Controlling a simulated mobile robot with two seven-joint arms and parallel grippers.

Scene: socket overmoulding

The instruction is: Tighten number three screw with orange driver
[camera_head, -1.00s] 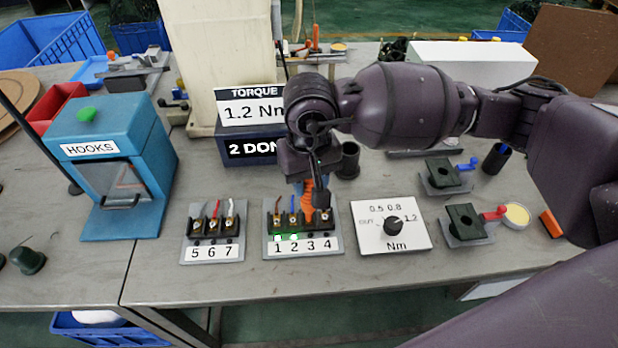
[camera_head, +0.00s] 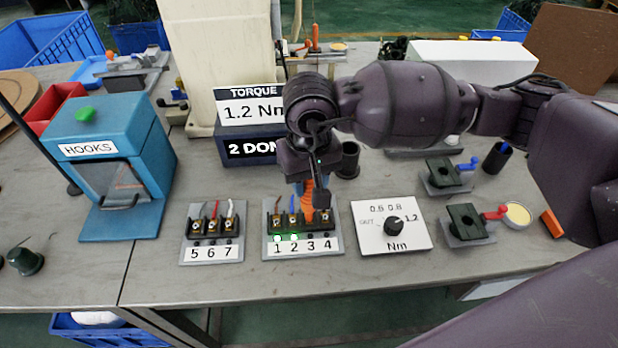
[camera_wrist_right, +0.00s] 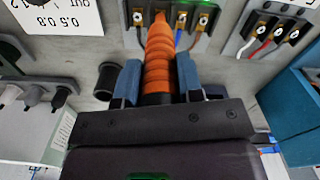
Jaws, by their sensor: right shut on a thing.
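My right gripper (camera_wrist_right: 160,85) is shut on the orange driver (camera_wrist_right: 160,50), as the right wrist view shows. In the head view the orange driver (camera_head: 308,200) stands upright under the gripper (camera_head: 308,182), its lower end at terminal 3 of the block labelled 1 2 3 4 (camera_head: 273,250). The screw of number three is hidden behind the driver. Green lamps glow at 1 and 2; none shows lit at 3 or 4. My left gripper is not in view.
The block labelled 5 6 7 (camera_head: 212,253) stands to the left. The torque dial plate (camera_head: 372,228) lies to the right, pointing at 1.2. The display (camera_head: 248,107) reads 1.2 Nm. A blue HOOKS box (camera_head: 110,170) stands at left; two dark fixtures (camera_head: 466,222) stand at right.

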